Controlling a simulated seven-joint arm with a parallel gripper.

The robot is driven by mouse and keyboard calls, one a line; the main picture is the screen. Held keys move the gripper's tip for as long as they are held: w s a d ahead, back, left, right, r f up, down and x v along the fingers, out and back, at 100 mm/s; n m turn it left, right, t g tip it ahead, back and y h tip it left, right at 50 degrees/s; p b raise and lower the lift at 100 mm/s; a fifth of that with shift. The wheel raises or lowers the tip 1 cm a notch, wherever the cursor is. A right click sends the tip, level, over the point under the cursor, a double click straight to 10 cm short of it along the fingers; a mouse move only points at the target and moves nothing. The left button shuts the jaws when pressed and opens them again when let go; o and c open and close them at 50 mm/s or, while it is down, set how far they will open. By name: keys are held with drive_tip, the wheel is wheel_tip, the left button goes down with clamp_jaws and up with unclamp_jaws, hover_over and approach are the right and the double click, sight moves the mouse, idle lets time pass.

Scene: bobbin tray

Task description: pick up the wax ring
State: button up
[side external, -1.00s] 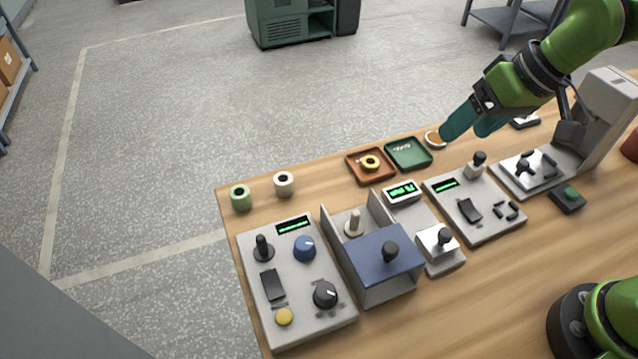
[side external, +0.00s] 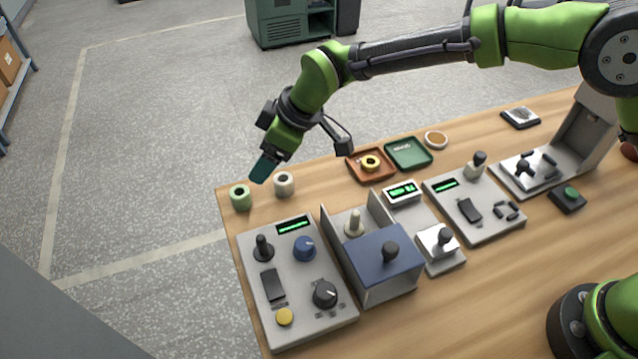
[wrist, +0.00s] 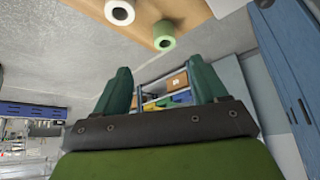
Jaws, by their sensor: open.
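A yellow ring (side external: 370,162), which looks like the wax ring, lies in the brown square tray (side external: 352,170) near the far edge of the table in the side view. My gripper (side external: 264,170) hangs above the table's far left corner, close to the white bobbin (side external: 284,184) and the green bobbin (side external: 240,197), well left of the ring. In the wrist view my gripper (wrist: 161,86) has its two teal fingers apart with nothing between them. The ring does not show in the wrist view.
A green tray (side external: 425,164) with small pieces stands right of the brown one, then a round pale-rimmed dish (side external: 436,132). Control panels (side external: 285,325) and a blue-covered box (side external: 372,262) fill the front. The wrist view also shows the white bobbin (wrist: 119,11) and green bobbin (wrist: 164,36).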

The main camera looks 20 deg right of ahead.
hover_over(240, 193)
drive_tip(key=s+d, duration=0.2)
drive_tip(key=d, duration=0.1)
wheel_tip(240, 193, down, 6)
drive_tip(key=shift+s+f, duration=0.1)
drive_tip(key=shift+f, duration=0.15)
drive_tip(key=shift+a+x, duration=0.2)
drive_tip(key=shift+x, duration=1.15)
drive_tip(key=shift+a+x, duration=0.2)
drive_tip(key=shift+x, duration=1.15)
drive_tip(key=shift+s+r, duration=0.15)
drive_tip(key=c, duration=1.1)
